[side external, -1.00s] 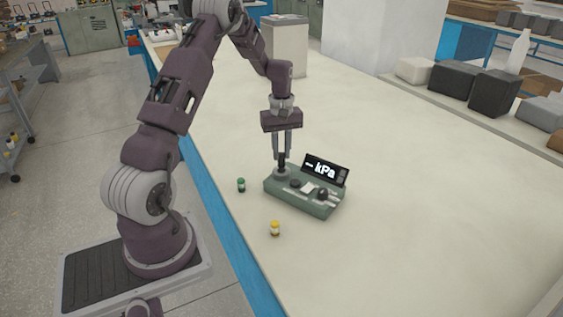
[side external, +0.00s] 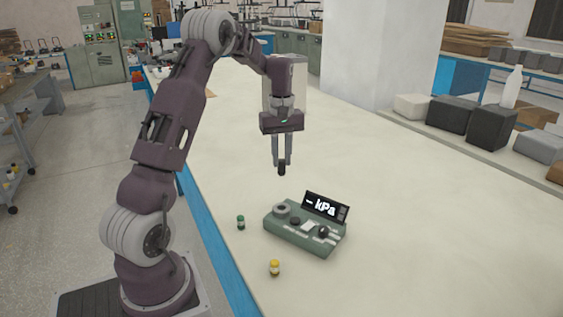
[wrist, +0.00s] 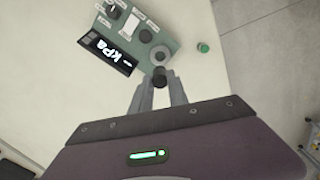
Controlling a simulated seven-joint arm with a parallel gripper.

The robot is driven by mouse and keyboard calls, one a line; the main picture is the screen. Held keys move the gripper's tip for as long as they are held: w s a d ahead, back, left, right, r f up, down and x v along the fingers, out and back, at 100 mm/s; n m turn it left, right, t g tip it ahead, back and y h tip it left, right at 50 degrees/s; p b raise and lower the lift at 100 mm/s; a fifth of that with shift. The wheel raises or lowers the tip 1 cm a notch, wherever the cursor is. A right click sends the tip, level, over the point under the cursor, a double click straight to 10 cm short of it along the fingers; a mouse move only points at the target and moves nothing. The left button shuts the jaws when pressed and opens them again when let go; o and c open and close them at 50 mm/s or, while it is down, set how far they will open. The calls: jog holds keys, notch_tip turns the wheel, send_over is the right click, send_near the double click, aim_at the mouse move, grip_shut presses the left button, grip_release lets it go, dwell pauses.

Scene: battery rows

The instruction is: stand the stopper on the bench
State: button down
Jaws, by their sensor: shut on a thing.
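My gripper (side external: 282,165) is shut on a small dark stopper (side external: 282,170) and holds it in the air above the bench. The stopper also shows between the fingertips in the wrist view (wrist: 159,76). Below it a green device (side external: 305,236) with a tilted "kPa" display (side external: 325,207) sits on the pale bench (side external: 420,230). A grey ring-shaped socket (side external: 281,210) on the device's left end stands open, apart from the stopper.
A small green-capped bottle (side external: 240,222) stands left of the device, and a yellow-capped bottle (side external: 275,268) stands in front of it. The bench right of the device is clear. Grey and dark blocks (side external: 450,113) line the far right edge.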

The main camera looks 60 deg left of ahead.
jog(key=shift+r, duration=0.35)
